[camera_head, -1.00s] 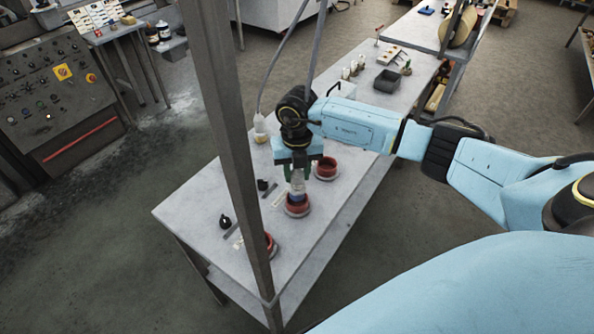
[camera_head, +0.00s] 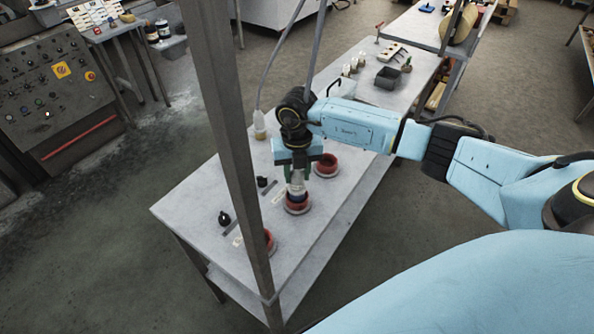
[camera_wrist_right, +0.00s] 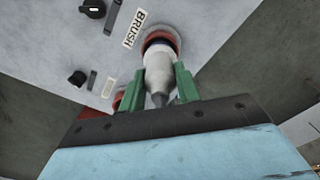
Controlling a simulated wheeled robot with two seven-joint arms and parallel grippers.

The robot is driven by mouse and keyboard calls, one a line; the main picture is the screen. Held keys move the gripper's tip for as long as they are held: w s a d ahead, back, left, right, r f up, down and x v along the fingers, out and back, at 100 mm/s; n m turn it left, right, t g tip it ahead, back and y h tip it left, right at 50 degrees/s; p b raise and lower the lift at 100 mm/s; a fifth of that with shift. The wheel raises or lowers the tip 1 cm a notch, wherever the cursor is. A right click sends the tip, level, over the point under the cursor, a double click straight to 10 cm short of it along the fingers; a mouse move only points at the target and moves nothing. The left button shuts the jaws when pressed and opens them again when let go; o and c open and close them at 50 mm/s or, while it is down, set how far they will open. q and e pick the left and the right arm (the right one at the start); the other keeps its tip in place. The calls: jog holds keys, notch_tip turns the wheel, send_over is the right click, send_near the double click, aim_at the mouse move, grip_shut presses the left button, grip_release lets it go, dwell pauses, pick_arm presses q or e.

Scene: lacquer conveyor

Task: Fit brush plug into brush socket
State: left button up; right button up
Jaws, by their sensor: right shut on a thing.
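My right gripper (camera_head: 297,178) is shut on the brush plug (camera_head: 297,189), a pale grey plug with a dark blue band at its lower end. In the right wrist view, the green fingers of the gripper (camera_wrist_right: 163,85) hold the plug (camera_wrist_right: 159,70) from both sides. The plug's lower end is at the mouth of the red brush socket (camera_head: 297,208), which also shows in the right wrist view (camera_wrist_right: 150,37) beside a BRUSH label (camera_wrist_right: 134,28). The plug covers the socket's opening, so I cannot tell how deep it sits. My left gripper is not in view.
Other red sockets stand on the grey table (camera_head: 200,195), one behind (camera_head: 325,167) and one in front (camera_head: 271,240), partly behind a metal post (camera_head: 235,150). Black knobs (camera_head: 224,218) lie left of the sockets. A pale plug (camera_head: 260,127) on a cable is farther back.

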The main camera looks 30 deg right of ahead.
jog(key=shift+f+b, duration=0.85)
jog(key=shift+f, duration=0.35)
jog(key=o, duration=1.1)
jog(key=shift+o, duration=0.2)
notch_tip(320, 180, up, 13)
jog(key=shift+r, duration=0.2)
